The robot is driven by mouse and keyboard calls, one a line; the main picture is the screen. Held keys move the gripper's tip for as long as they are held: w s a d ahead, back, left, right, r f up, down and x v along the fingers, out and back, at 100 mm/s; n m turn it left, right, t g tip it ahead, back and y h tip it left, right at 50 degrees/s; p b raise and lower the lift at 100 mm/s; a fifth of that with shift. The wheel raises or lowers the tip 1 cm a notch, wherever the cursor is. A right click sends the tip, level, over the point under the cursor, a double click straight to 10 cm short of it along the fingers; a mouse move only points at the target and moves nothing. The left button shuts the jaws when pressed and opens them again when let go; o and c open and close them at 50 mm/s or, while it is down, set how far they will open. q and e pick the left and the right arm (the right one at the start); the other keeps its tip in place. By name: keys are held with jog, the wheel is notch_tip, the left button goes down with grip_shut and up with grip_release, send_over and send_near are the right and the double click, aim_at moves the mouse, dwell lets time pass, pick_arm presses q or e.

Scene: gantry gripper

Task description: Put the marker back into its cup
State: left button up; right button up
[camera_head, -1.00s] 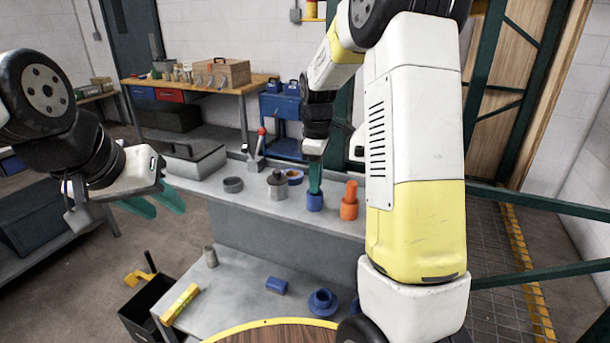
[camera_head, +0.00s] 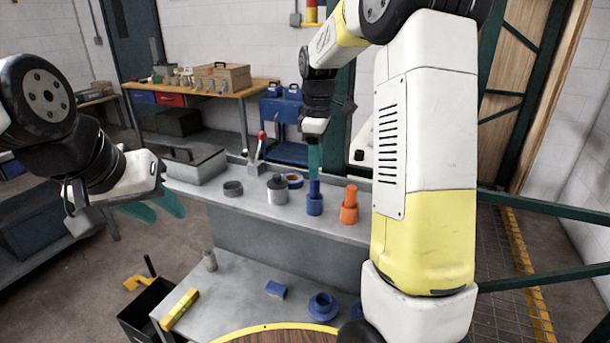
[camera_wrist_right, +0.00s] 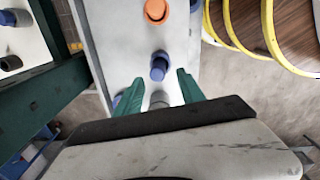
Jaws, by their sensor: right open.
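The blue marker (camera_head: 314,187) stands upright in a blue cup (camera_head: 314,207) on the grey counter. The marker also shows in the right wrist view (camera_wrist_right: 159,66), just beyond the fingertips. My right gripper (camera_head: 315,170) points down above the marker, its green fingers apart and empty in the wrist view (camera_wrist_right: 160,78). An orange marker (camera_head: 350,191) stands in an orange cup (camera_head: 348,212) to the right. My left gripper (camera_head: 158,207) is open and empty at the left, in front of the counter.
A lower table (camera_head: 240,300) in front holds blue parts (camera_head: 322,305) and a yellow level (camera_head: 180,308).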

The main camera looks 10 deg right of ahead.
notch_tip(320, 180, up, 5)
jog(key=s+r+m+t+y, duration=0.1)
jog(key=s+r+m+t, duration=0.35)
jog(key=s, duration=0.75)
jog(key=s+a+f+m+t+y, duration=0.1)
jog(key=s+a+f+m, duration=0.1)
jog(key=s+m, duration=0.6)
jog(key=shift+s+a+f+t, duration=0.25)
jog(key=shift+s+f+t, duration=0.1)
jog(key=shift+s, duration=1.75)
